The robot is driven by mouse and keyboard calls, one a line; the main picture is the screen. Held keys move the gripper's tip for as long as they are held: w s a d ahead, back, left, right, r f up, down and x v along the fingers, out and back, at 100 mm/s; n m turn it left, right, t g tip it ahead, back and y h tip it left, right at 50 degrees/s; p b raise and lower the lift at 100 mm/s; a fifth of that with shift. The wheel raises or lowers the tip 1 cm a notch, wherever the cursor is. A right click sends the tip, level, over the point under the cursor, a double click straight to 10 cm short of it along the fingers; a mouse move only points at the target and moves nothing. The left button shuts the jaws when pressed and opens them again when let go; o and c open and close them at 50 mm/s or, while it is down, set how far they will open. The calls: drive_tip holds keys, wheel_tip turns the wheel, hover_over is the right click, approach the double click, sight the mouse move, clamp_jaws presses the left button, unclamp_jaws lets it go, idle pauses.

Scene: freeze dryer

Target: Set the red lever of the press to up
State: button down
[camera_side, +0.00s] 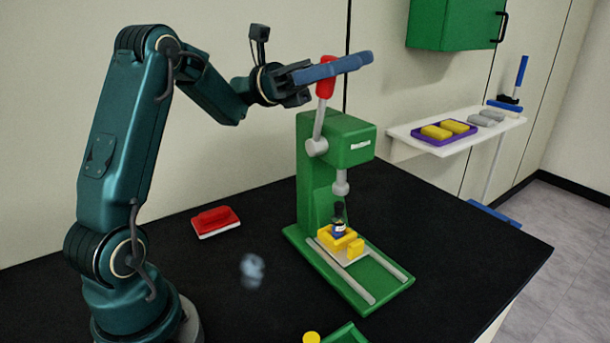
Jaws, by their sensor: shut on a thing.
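The green press (318,190) stands on the black table. Its red lever (325,89) has a grey rod that runs from a pivot on the side of the press head to a red grip. The lever points up, almost upright. My gripper (345,66) reaches in from the left, and its long blue fingers are shut on the red grip. Red shows above and below the fingers; the middle of the grip is hidden. Under the press ram, a small dark-topped vial (339,221) stands among yellow blocks (342,240) on the press base.
A red and white block (215,221) and a blurred bluish thing (252,270) are left of the press. A green tray (345,334) and a yellow round piece (311,338) are at the front edge. A white shelf (408,145) holds a purple tray (424,143); a green cabinet (450,27) hangs above.

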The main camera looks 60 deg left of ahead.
drive_tip(key=shift+a+r, duration=0.1)
drive_tip(key=shift+a, duration=0.25)
drive_tip(key=c, duration=0.6)
unclamp_jaws()
drive_tip(key=shift+c, duration=0.2)
